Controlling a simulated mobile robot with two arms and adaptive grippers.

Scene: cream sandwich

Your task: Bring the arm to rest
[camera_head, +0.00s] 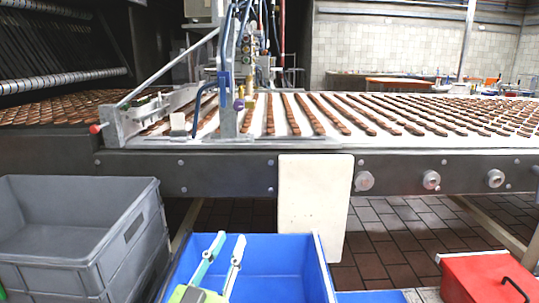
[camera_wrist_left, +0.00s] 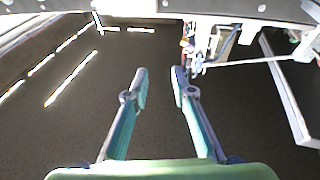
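My left gripper (camera_head: 230,238) shows at the bottom of the head view, in front of the blue crate (camera_head: 322,262). Its two pale fingers point up and stand apart, with nothing between them. In the left wrist view the same gripper (camera_wrist_left: 159,72) is open and empty over a dark surface. Its green base fills the bottom edge there. My right gripper is not in view.
A grey crate stack (camera_head: 75,240) stands at the left. A red box (camera_head: 480,278) is at the lower right. The conveyor (camera_head: 232,172) with rows of brown biscuits runs across behind. A white panel (camera_head: 312,200) hangs on its front. Tiled floor (camera_head: 390,245) shows below.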

